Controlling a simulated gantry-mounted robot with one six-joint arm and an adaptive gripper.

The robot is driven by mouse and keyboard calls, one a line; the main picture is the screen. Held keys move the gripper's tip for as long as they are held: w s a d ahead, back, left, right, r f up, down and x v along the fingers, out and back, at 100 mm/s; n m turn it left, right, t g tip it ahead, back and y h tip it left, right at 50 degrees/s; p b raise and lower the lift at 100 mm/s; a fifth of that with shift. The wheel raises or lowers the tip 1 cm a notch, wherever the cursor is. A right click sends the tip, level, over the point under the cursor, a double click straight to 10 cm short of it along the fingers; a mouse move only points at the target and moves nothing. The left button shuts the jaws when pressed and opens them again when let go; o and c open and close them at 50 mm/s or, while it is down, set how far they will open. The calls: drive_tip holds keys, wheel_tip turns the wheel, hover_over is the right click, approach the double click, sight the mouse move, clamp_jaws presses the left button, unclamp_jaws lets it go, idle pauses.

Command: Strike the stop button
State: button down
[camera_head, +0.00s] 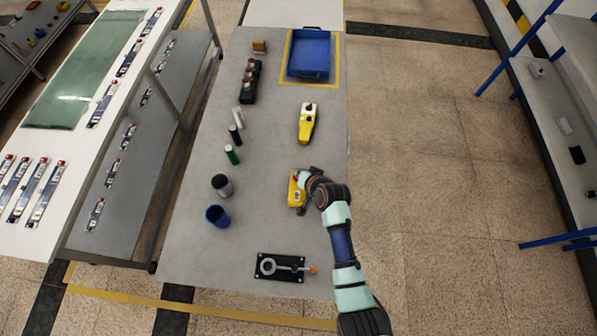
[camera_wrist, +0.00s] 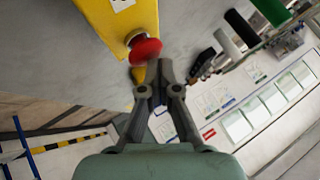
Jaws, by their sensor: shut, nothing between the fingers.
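A yellow box with a round red button (camera_wrist: 145,47) on its end shows large in the wrist view; the yellow body (camera_wrist: 118,20) fills the top left. My gripper (camera_wrist: 159,73) is shut and empty. Its fingertips are close below and right of the red button in the wrist view. Whether they touch it I cannot tell.
A second yellow box (camera_head: 307,123) with a black part sits farther back on the grey table (camera_head: 280,235). A blue tray (camera_head: 309,56), blue cup (camera_head: 217,215), dark cup (camera_head: 222,185), several cylinders and a black fixture plate (camera_head: 279,267) also stand there.

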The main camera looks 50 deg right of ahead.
drive_tip(key=shift+f, duration=0.3)
drive_tip(key=shift+r, duration=0.1)
idle(0.3)
drive_tip(key=shift+r+p, duration=0.75)
drive_tip(key=shift+r, duration=0.15)
wheel_tip(320, 180, up, 5)
drive_tip(key=p, duration=0.5)
drive_tip(key=shift+r, duration=0.1)
